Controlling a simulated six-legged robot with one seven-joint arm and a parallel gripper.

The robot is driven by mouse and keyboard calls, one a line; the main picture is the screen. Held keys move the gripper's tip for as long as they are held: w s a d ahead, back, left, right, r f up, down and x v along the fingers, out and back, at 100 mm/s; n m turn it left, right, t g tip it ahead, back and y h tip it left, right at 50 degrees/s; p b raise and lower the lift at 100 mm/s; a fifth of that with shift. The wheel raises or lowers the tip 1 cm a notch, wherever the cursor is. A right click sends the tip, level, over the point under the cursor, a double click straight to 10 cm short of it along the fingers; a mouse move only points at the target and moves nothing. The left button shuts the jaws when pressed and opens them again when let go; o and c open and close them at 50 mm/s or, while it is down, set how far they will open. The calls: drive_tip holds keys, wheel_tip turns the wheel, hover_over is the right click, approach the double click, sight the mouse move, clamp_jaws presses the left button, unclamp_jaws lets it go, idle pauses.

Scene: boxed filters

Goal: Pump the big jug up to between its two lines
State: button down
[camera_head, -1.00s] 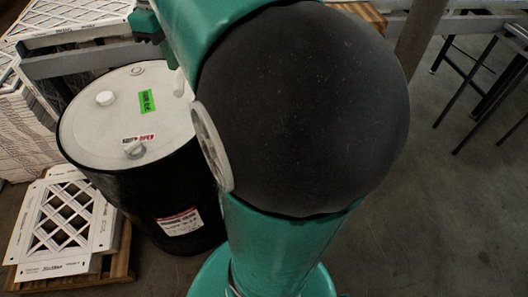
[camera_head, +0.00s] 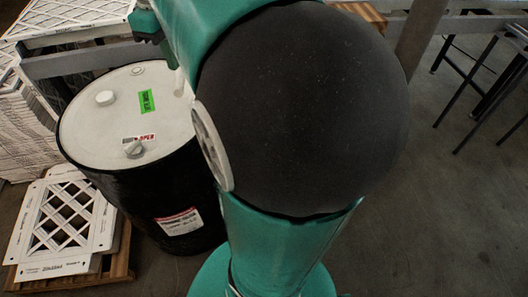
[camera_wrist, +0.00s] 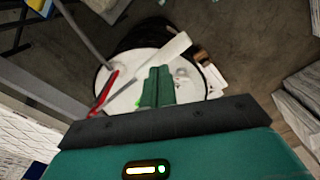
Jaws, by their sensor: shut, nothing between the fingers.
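A black drum (camera_head: 135,190) with a white lid (camera_head: 100,125) stands left of my arm in the head view. The lid also shows in the wrist view (camera_wrist: 195,92). My gripper (camera_wrist: 157,88) is shut and empty, its green fingers together over the lid in the wrist view. A flat white bar (camera_wrist: 150,62) slants across the lid just beyond the fingers; I cannot tell whether they touch. A red-gripped part (camera_wrist: 104,92) lies at the lid's left. A short white upright part (camera_head: 180,82) shows beside my arm in the head view. I cannot make out the big jug or its lines.
White lattice-faced filters (camera_head: 65,220) lie on a wooden pallet (camera_head: 118,265) left of the drum. More filters (camera_head: 25,135) are stacked behind. A grey rail (camera_head: 80,65) runs behind the drum. Dark stands (camera_head: 490,90) are at the right; the floor (camera_head: 420,220) before them is clear.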

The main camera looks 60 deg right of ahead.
drive_tip(key=shift+f, duration=0.15)
drive_tip(key=shift+f, duration=0.95)
drive_tip(key=shift+f, duration=0.1)
